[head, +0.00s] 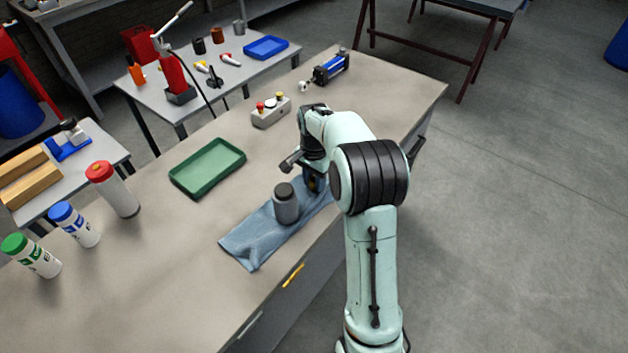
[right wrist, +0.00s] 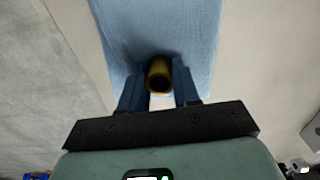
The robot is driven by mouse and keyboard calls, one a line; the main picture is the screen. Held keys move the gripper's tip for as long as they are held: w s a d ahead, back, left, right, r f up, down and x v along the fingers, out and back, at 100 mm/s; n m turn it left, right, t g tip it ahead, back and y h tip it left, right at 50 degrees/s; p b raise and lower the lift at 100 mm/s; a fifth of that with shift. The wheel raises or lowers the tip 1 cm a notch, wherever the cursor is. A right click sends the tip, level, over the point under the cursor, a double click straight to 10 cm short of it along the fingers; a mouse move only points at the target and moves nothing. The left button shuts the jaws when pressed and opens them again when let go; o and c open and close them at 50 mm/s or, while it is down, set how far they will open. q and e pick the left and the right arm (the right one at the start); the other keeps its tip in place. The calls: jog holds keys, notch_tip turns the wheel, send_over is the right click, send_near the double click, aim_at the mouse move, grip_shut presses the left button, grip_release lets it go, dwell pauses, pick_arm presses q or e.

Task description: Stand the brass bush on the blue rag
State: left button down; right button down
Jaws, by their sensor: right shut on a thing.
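The brass bush (right wrist: 158,67) is a short yellow ring with a dark bore, between the fingers of my right gripper (right wrist: 158,88) in the right wrist view. The right gripper is shut on it. The blue rag (head: 250,241) lies flat and creased near the bench edge, and it also fills the middle of the right wrist view (right wrist: 150,25). In the head view my right gripper (head: 315,183) is low over the far end of the rag, and the bush is mostly hidden there. I cannot tell whether the bush touches the rag. My left gripper is not in view.
A grey cylinder with a dark top (head: 286,204) stands on the rag, just left of the gripper. A green tray (head: 207,168) lies behind the rag. A button box (head: 271,112) and a blue cylinder unit (head: 331,67) sit farther back. Bottles (head: 113,190) stand at left.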

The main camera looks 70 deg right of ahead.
aim_at(314, 180)
jog(key=shift+f, duration=0.2)
jog(key=shift+s+a+f, duration=0.1)
jog(key=shift+a+f, duration=0.15)
jog(key=shift+f, duration=0.3)
jog(key=c, duration=1.1)
grip_release()
jog(key=shift+r, duration=0.5)
notch_tip(314, 180, up, 12)
jog(key=p, duration=0.2)
jog(key=shift+d+r, duration=0.2)
